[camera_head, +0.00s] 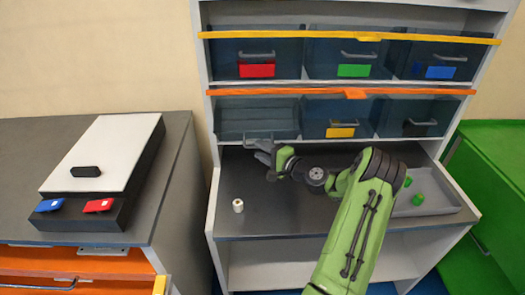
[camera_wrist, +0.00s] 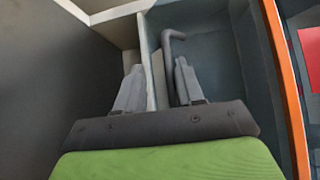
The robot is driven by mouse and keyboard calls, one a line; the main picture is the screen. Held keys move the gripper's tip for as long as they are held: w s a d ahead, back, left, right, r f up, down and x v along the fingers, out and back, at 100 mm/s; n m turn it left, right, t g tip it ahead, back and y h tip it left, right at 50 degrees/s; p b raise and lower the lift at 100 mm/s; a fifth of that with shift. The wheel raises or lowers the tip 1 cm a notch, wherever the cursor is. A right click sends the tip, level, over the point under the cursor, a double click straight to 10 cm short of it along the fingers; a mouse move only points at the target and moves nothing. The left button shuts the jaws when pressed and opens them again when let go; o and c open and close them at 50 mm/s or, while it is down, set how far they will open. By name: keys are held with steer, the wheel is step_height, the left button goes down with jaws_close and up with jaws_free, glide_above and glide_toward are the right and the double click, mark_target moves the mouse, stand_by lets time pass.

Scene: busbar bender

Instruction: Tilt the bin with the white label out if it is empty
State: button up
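The fingers are apart and not closed on the handle.
Other bins carry red (camera_head: 257,70), green (camera_head: 354,70), blue (camera_head: 440,72) and yellow (camera_head: 341,132) labels. A small white cylinder (camera_head: 238,205) stands on the bench below. A grey tray (camera_head: 440,208) with green pieces is right of my arm. A bender-like device (camera_head: 105,150) sits left.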

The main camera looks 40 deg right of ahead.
steer(key=s+d+p, duration=0.2)
steer(key=s, duration=1.3)
steer(key=shift+s+r, duration=0.3)
steer(key=shift+r, duration=0.15)
steer(key=w+a+r+n+g+y+p, duration=0.1)
steer(key=w+a+r+n+g+p, duration=0.15)
steer(key=a+r+n+g, duration=0.65)
steer(key=w+a+r+n+g+y+p, duration=0.1)
steer(key=a+r+n+g+y+p, duration=0.2)
steer(key=a, duration=1.1)
steer(key=s+a+r+n+h+p, duration=0.2)
steer(key=s+a+r+h+p, duration=0.1)
steer(key=s+r, duration=0.3)
steer(key=s+a+r+n+h+p, duration=0.3)
steer(key=s+a+r, duration=0.2)
steer(key=s, duration=0.6)
steer(key=shift+s+r, duration=0.25)
steer(key=shift+r, duration=0.35)
